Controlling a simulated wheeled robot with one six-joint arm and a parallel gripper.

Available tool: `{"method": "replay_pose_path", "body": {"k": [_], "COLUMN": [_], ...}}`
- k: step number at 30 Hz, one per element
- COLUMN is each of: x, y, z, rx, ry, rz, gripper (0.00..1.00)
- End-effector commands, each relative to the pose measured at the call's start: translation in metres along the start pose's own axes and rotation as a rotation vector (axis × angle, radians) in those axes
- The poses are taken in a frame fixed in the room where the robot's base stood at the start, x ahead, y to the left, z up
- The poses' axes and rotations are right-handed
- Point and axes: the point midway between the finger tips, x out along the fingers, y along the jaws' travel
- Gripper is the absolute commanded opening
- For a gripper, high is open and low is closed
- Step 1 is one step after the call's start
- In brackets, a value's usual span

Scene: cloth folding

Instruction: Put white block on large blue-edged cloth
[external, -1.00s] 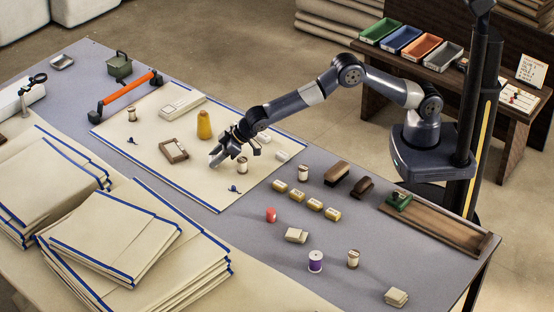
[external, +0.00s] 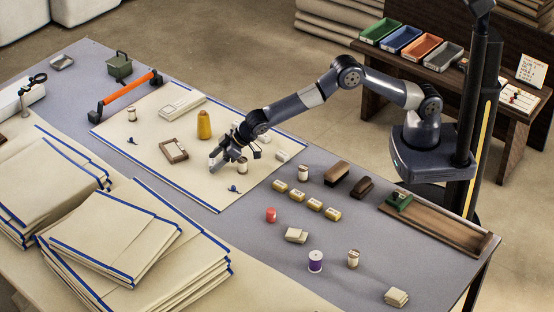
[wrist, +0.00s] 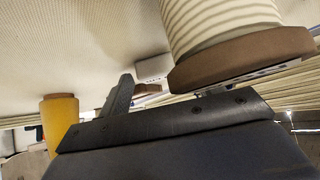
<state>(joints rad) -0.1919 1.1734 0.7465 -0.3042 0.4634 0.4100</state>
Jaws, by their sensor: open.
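The large blue-edged cloth (external: 215,185) lies flat on the table. A small white block (external: 283,156) lies on it near its right edge, and a similar white piece (external: 264,137) lies behind that one. A white block also shows in the wrist view (wrist: 154,68); I cannot tell which it is. My gripper (external: 236,160) is open, low over the cloth to the left of these blocks. A pale thread spool with brown ends (external: 242,167) stands close by its fingers. The spool looms at the upper right of the wrist view (wrist: 225,30), near one dark finger.
On the cloth stand a yellow cone (external: 204,125), a brown frame (external: 173,150) and a pale box (external: 182,106). Folded cloth stacks (external: 115,235) fill the front left. Several small spools and brushes sit right of the cloth. The cloth's front left is mostly clear.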

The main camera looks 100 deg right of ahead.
Motion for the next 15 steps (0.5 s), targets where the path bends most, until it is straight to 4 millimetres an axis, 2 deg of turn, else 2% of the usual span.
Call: {"method": "replay_pose_path", "body": {"k": [5,15], "x": [-0.009,-0.061], "y": [0.000,0.000], "z": [-0.003,-0.003], "rx": [0.000,-0.001], "ry": [0.001,0.002], "rz": [0.000,0.000], "gripper": [0.63,0.63]}}
